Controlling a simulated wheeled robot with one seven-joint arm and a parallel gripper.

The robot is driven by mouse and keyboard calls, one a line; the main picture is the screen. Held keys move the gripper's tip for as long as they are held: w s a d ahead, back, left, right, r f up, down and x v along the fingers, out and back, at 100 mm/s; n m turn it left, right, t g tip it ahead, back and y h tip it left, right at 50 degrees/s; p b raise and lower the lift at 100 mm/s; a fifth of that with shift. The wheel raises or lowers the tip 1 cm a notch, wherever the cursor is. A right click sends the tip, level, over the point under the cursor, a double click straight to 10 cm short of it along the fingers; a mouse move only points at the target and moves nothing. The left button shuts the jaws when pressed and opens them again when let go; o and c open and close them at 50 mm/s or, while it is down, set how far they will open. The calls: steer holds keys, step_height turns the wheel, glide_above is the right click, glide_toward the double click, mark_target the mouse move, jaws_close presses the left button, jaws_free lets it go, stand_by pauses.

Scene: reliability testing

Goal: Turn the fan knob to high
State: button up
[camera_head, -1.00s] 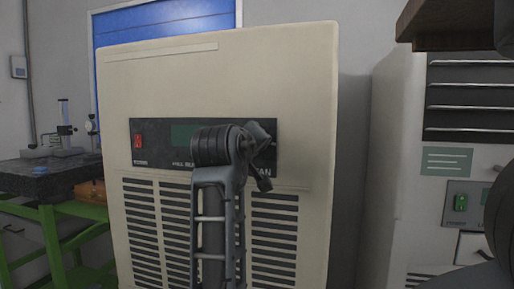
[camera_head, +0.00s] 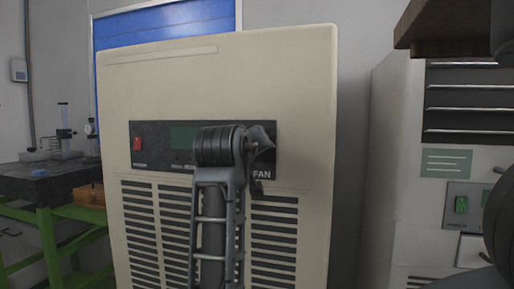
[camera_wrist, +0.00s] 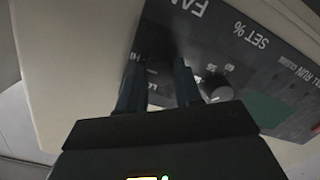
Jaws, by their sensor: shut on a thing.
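The beige unit (camera_head: 290,80) has a dark control panel (camera_head: 160,130) with a FAN label at its right end. In the head view my arm and gripper (camera_head: 264,142) cover the fan knob. In the wrist view the panel (camera_wrist: 235,20) appears upside down, and my gripper (camera_wrist: 160,72) has its two fingers on either side of the dark fan knob (camera_wrist: 160,62), shut on it. The knob is in shadow, so I cannot read its pointer. HI and LO marks show near the fingers.
A SET % knob (camera_wrist: 215,88) sits close beside one finger. A red switch (camera_head: 137,143) and a dark green display (camera_head: 184,136) are further left on the panel. Another white unit (camera_head: 395,170) stands at right, and a green-framed bench (camera_head: 60,235) at left.

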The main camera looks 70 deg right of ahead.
steer(key=o, duration=1)
steer(key=shift+o, duration=0.2)
steer(key=a, duration=0.7)
steer(key=shift+s+a+r+b, duration=0.3)
steer(key=shift+a+r+b, duration=0.05)
steer(key=shift+a+b, duration=0.1)
steer(key=shift+f, duration=0.1)
